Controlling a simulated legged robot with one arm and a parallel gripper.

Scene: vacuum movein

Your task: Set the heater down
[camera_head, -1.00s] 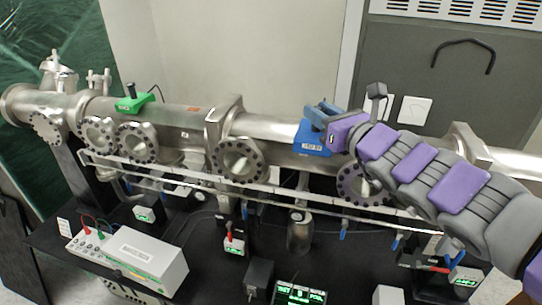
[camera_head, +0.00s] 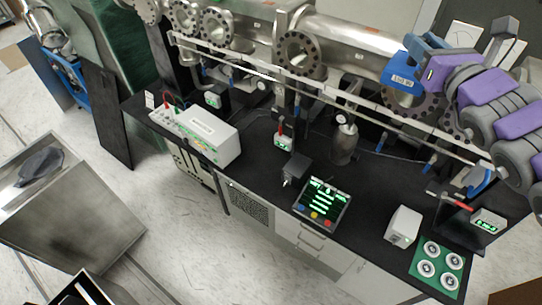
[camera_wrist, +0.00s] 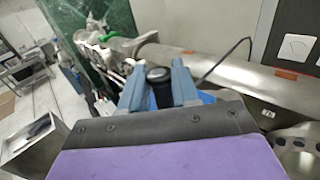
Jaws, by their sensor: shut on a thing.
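The heater is a blue block with a white label (camera_head: 402,79), at the upper right of the head view, in front of the steel tube (camera_head: 350,45). I cannot tell whether it touches the tube. In the wrist view its blue body (camera_wrist: 206,97) shows partly behind my gripper, and its black round handle (camera_wrist: 160,90) stands between the two blue fingers. My gripper (camera_wrist: 160,74) is shut on that handle. In the head view my gripper (camera_head: 418,55) is just above the blue block, and the grip itself is hidden.
A metal rail (camera_head: 270,85) runs along the tube's front. The black bench (camera_head: 245,180) below holds a white instrument box (camera_head: 205,135), a lit display panel (camera_head: 322,203) and a green board (camera_head: 438,268). A metal bin (camera_head: 75,225) stands at left. A green tool (camera_wrist: 122,46) shows in the wrist view.

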